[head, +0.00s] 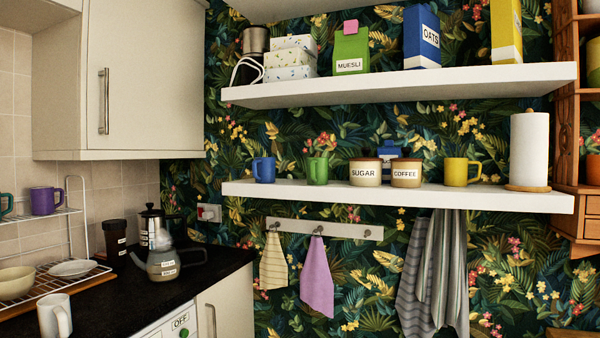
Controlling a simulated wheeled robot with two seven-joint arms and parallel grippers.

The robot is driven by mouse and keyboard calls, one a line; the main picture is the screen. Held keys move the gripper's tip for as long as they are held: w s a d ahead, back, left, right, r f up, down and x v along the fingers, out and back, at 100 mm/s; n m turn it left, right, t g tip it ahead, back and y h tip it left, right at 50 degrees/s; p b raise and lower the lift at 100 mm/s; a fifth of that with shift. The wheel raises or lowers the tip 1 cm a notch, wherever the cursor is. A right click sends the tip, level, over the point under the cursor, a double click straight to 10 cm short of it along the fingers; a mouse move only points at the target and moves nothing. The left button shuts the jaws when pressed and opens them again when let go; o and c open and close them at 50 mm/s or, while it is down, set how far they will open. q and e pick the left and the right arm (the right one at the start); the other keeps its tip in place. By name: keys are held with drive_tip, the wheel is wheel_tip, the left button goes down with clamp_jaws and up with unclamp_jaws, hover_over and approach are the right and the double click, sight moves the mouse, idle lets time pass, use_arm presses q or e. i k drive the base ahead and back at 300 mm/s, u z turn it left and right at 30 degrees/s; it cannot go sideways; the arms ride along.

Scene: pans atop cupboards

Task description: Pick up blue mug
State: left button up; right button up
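The blue mug (264,170) stands upright near the left end of the lower white wall shelf (400,195). Its handle points left. It stands apart from the green mug (317,171) to its right. Neither of my grippers shows in the head view.
The sugar jar (364,172), coffee jar (406,173), yellow mug (461,172) and paper towel roll (528,150) share the lower shelf. The upper shelf (400,87) hangs above it. Towels hang below. The black counter (110,302) holds a kettle (167,262) and white mug (55,317).

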sight(264, 168)
drive_tip(key=u, duration=0.4)
drive_tip(key=i, duration=0.7)
drive_tip(key=u, duration=0.35)
